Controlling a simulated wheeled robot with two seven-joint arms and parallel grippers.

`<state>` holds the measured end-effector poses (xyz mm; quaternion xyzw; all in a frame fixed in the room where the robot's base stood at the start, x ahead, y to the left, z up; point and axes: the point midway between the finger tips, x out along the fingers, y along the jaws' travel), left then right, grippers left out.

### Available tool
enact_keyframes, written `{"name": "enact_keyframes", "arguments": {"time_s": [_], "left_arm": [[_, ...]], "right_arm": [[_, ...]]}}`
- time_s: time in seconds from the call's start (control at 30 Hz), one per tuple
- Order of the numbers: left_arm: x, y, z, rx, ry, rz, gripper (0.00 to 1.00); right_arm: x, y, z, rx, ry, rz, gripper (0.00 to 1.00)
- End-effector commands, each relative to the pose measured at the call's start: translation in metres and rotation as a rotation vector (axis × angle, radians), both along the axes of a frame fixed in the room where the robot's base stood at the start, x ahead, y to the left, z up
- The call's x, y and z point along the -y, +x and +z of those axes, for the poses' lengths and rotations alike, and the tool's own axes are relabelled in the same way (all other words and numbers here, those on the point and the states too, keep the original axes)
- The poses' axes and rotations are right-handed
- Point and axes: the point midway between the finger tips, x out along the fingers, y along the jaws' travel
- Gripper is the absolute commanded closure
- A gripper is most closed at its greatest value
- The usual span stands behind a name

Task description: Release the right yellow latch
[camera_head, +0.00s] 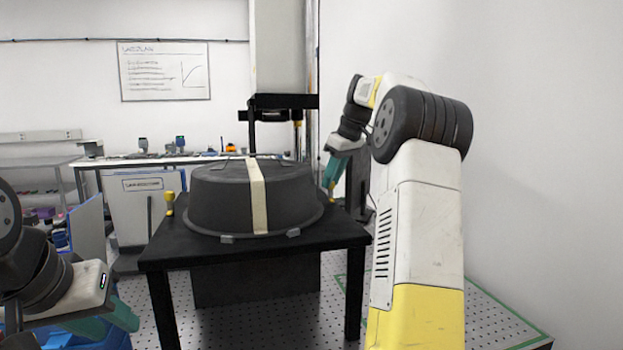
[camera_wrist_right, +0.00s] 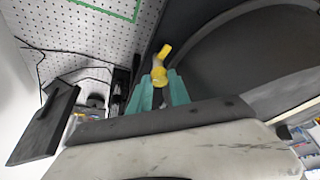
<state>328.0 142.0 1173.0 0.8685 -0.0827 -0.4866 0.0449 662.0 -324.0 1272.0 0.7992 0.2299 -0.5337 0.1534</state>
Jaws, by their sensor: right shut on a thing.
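The right yellow latch (camera_head: 331,193) stands at the right side of the round dark grey cover (camera_head: 220,200) on a black table (camera_head: 190,248). My right gripper (camera_head: 331,180) reaches down to it from behind the cover's right side. In the right wrist view, my right gripper's teal fingers (camera_wrist_right: 162,88) are shut on the latch (camera_wrist_right: 157,70), whose yellow top sticks out past the fingertips. The left yellow latch (camera_head: 169,203) stands upright at the cover's left side. My left gripper (camera_head: 122,318) is low at the left, empty and away from the table; its finger gap is unclear.
A tan strip (camera_head: 258,195) runs over the cover. Grey tabs (camera_head: 227,239) sit at its front rim. A dark column with an arm (camera_head: 270,115) rises behind the table. A blue bin (camera_head: 100,338) is below my left gripper. The cover's wall (camera_wrist_right: 225,60) is close beside my right fingers.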

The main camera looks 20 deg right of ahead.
Motion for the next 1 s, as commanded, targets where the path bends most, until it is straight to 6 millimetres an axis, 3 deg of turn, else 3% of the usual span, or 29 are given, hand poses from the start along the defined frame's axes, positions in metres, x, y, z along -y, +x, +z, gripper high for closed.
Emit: {"name": "enact_keyframes", "arguments": {"time_s": [0.33, 0.9, 0.93, 1.0], "left_arm": [[0.0000, 0.0000, 0.0000, 0.000, 0.000, 0.000, 0.64], [0.0000, 0.0000, 0.0000, 0.000, 0.000, 0.000, 0.64], [0.0000, 0.0000, 0.0000, 0.000, 0.000, 0.000, 0.64], [0.0000, 0.0000, 0.0000, 0.000, 0.000, 0.000, 0.64]], "right_arm": [[0.0015, 0.0013, 0.0006, 0.003, -0.001, 0.152, 1.00], [0.0015, 0.0009, 0.0006, 0.001, -0.002, 0.183, 1.00], [0.0015, 0.0009, 0.0006, 0.001, -0.002, 0.183, 0.75], [0.0015, 0.0008, 0.0005, 0.001, -0.002, 0.183, 0.61]]}}
